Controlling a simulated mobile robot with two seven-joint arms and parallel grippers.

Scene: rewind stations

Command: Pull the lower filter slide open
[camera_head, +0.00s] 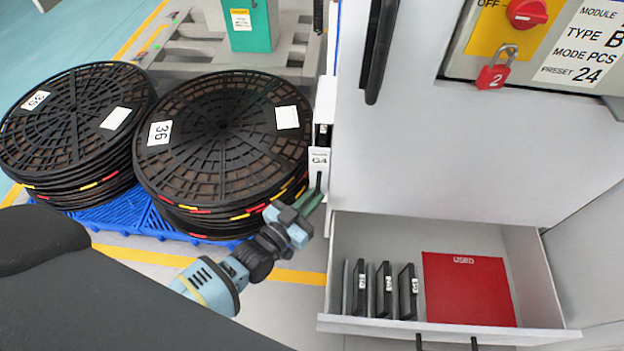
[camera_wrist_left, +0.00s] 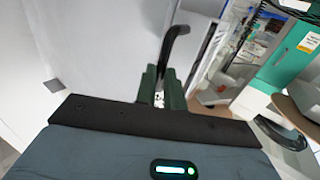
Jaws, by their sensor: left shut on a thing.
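The lower filter slide (camera_head: 320,160) is a narrow white unit with a "G4" label on the left edge of the grey cabinet. Its dark handle (camera_head: 319,181) sticks out below the label. My left gripper (camera_head: 311,200) is at this handle, with green fingers closed on it. In the left wrist view the dark hooked handle (camera_wrist_left: 175,42) rises from between the green fingers (camera_wrist_left: 161,88). The fingers hide the gripped part of the handle. I cannot tell how far out the slide stands. My right gripper is not in view.
An open drawer (camera_head: 446,326) holds several black filters (camera_head: 382,288) and a red "USED" panel (camera_head: 468,289). Stacks of black reels (camera_head: 222,128) on a blue pallet (camera_head: 122,216) stand left of the gripper. A red lock (camera_head: 492,76) hangs on the control panel.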

